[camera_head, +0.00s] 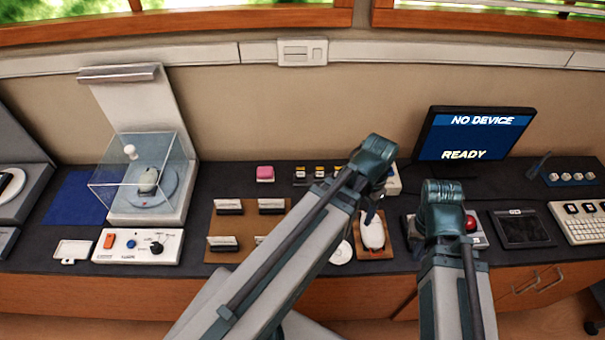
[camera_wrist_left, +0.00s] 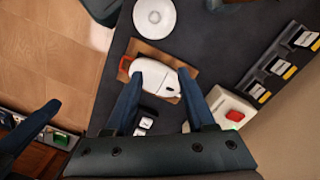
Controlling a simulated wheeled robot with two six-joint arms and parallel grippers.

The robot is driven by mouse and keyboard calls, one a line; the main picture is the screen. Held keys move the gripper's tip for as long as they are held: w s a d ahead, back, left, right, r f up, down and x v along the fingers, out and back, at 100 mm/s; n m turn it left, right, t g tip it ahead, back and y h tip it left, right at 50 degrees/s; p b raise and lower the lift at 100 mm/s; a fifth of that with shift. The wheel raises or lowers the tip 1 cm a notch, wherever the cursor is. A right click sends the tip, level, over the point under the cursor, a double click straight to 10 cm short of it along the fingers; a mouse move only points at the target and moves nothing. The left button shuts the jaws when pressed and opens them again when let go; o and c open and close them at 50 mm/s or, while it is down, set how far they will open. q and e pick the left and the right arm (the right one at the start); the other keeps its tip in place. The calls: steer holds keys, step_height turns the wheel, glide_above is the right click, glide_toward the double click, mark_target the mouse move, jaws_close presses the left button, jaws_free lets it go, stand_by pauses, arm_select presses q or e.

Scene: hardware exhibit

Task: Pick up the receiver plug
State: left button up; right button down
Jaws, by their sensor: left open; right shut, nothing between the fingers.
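I cannot make out the receiver plug for certain. A white mouse-shaped device (camera_head: 373,234) lies on a brown mat; the left wrist view shows it too (camera_wrist_left: 155,76), with a red piece (camera_wrist_left: 125,66) at its left end. Small black-and-white pieces (camera_wrist_left: 146,120) show between the fingers of my left gripper (camera_wrist_left: 162,98). That gripper is open and empty, its fingers apart near the mouse. In the head view it (camera_head: 372,212) points down over the mat, partly hidden by its arm. My right gripper (camera_head: 443,205) is shut and empty above the counter to the right, its fingertips mostly hidden.
A white box (camera_wrist_left: 232,112) with a red button and green light stands close to my left gripper. A white disc (camera_head: 342,252) lies left of the mat. A monitor (camera_head: 475,135) stands behind, a dark tablet (camera_head: 522,229) to the right. A clear case (camera_head: 135,170) stands far left.

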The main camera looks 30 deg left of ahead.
arm_select(q)
steer(key=w+a+m+h, duration=0.25)
steer(key=w+a, duration=0.45)
steer(key=a, duration=0.7)
steer(key=m+t+h, duration=0.2)
steer(key=m+t, duration=0.1)
steer(key=m, duration=0.1)
glide_toward(300, 169)
steer(key=shift+y, duration=0.35)
steer(key=b+x, duration=0.2)
steer(key=b, duration=0.1)
steer(key=b+x, duration=0.3)
steer(key=b, duration=0.1)
steer(key=shift+w+d+f, duration=0.1)
steer(key=shift+d+f, duration=0.1)
steer(key=shift+d, duration=0.15)
steer(key=shift+f, duration=0.1)
steer(key=b+x, duration=0.5)
steer(key=shift+f, duration=0.1)
jaws_close()
